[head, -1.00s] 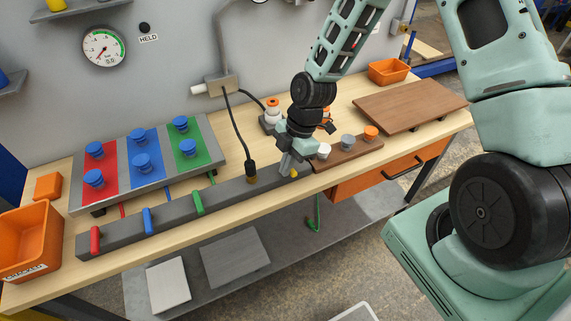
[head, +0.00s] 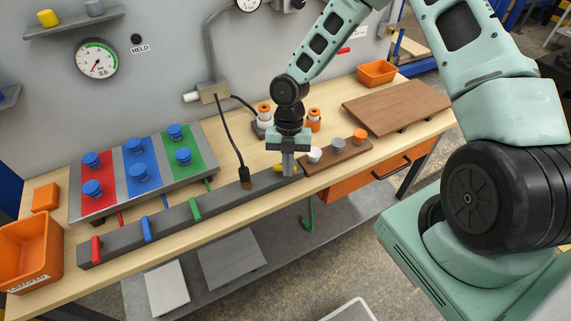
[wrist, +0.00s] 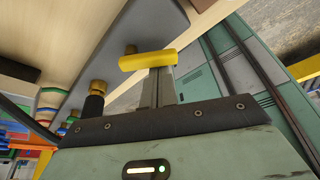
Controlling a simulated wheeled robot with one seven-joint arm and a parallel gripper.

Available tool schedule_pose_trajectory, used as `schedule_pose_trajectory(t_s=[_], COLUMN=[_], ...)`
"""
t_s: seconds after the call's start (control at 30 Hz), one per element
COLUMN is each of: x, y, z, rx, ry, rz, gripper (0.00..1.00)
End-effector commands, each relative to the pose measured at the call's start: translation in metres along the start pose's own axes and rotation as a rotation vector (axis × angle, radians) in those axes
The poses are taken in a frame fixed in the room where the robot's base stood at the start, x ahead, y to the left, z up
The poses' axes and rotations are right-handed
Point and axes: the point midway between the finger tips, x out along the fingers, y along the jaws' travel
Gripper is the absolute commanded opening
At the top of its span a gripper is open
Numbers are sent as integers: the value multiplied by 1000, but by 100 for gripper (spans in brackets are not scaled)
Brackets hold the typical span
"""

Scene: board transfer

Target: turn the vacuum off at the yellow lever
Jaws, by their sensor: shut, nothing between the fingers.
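The yellow lever (head: 279,168) sits at the right end of the long dark grey bar (head: 222,200) on the bench. The lever appears to lie along the bar there. In the wrist view the yellow lever (wrist: 148,60) lies across the tips of my shut gripper (wrist: 162,74), touching or very close; I cannot tell which.
Red (head: 96,249), blue (head: 147,229) and green (head: 195,208) levers lie across the same bar. A black plug with a cable (head: 244,175) stands left of my gripper. A brown strip with several knobs (head: 322,160) is close on the right. A gauge (head: 97,59) hangs on the wall.

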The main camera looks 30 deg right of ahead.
Motion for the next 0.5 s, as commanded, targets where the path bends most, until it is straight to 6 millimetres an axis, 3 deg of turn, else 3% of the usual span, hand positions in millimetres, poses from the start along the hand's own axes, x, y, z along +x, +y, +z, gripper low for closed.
schedule_pose_trajectory(t_s=[0.4,0.5], x=[-4,-3], y=[-3,-3], z=[11,11], rx=[-348,-339], ry=[0,0], rz=[-122,-118], gripper=[0,0])
